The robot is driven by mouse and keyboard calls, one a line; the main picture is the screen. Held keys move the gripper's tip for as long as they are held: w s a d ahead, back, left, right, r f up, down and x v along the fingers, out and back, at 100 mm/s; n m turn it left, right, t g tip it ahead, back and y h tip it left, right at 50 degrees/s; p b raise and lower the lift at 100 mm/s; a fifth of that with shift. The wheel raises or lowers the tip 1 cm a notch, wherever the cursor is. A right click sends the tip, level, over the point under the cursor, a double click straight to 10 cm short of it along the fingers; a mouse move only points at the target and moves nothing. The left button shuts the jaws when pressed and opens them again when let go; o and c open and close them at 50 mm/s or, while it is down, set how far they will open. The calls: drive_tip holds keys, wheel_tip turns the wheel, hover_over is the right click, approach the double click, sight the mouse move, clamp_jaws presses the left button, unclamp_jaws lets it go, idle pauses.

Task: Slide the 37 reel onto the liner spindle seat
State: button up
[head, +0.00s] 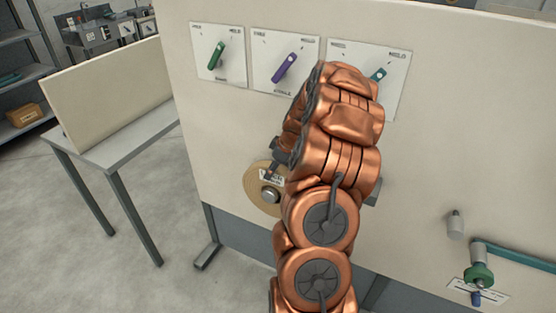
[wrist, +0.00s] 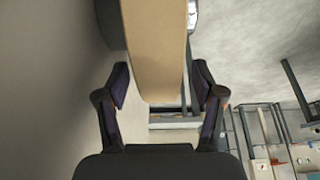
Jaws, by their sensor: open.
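A round tan reel (head: 255,186) with a small white label stands against the upright cream panel in the head view, with a silver round end (head: 269,196) at its middle. My arm covers its right side. Its label is too small to read. In the wrist view, the reel's tan rim (wrist: 157,50) stands edge-on between the fingers of my open gripper (wrist: 162,85), with narrow gaps to either finger. A dark round part (wrist: 110,22) lies between the reel and the panel. I cannot tell how deep the reel sits on it.
The panel (head: 420,160) carries green (head: 216,55), purple (head: 286,67) and teal (head: 378,75) knobs. At lower right are a grey peg (head: 455,225), a green knob (head: 479,275) and a teal bar (head: 520,254). A grey table (head: 125,140) stands left; floor between is clear.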

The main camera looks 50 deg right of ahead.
drive_tip(key=shift+p+x, duration=0.3)
drive_tip(key=shift+x, duration=1.1)
drive_tip(key=shift+c, duration=0.3)
clamp_jaws()
drive_tip(key=shift+a, duration=0.15)
idle(0.4)
